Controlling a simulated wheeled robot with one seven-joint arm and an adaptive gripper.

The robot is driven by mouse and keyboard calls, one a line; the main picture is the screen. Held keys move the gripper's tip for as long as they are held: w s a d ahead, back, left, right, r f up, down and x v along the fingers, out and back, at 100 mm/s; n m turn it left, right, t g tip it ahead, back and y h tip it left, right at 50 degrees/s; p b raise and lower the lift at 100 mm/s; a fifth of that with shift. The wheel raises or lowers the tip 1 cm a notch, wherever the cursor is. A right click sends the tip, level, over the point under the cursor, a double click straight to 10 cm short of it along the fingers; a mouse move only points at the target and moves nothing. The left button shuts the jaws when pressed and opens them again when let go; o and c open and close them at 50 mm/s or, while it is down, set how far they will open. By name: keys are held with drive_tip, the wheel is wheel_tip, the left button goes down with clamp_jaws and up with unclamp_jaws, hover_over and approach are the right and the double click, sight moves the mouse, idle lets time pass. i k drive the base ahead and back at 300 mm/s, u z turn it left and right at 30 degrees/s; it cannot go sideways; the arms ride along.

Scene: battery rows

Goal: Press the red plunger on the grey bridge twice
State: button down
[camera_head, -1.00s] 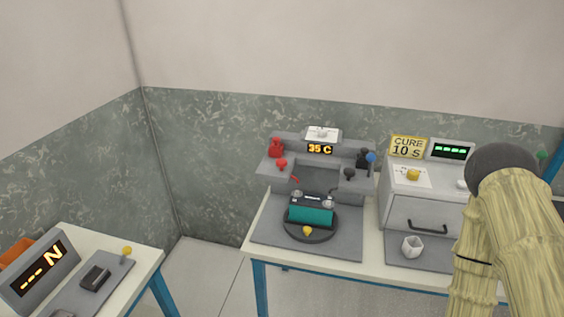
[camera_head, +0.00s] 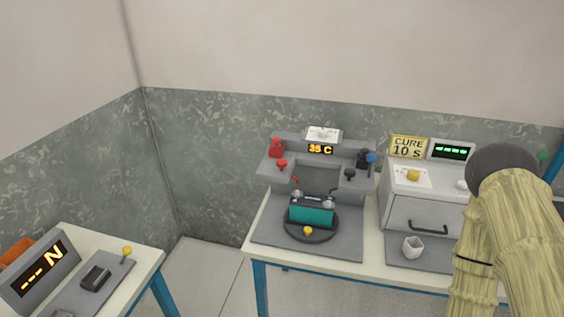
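The grey bridge (camera_head: 322,140) stands at the back of the middle table, with an orange "35 C" display on its front. A red plunger (camera_head: 281,164) sits on its left arm, in front of a red knobbed part (camera_head: 276,148). A black plunger (camera_head: 349,174) sits on its right arm. Below the bridge, a teal battery (camera_head: 311,215) rests on a dark round turntable (camera_head: 312,236). A pale, ribbed arm of mine fills the lower right. My gripper is not visible, so its distance from the red plunger does not show.
A grey drawer cabinet (camera_head: 420,218) with a "CURE 10 S" sign (camera_head: 407,146) stands to the right. A white cup (camera_head: 413,247) sits before it. A side table (camera_head: 140,262) at lower left holds a display (camera_head: 38,277). Open floor lies between the tables.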

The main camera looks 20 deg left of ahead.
sight(281, 163)
drive_tip(key=z, duration=1.95)
drive_tip(key=k, duration=0.8)
drive_tip(key=u, duration=2)
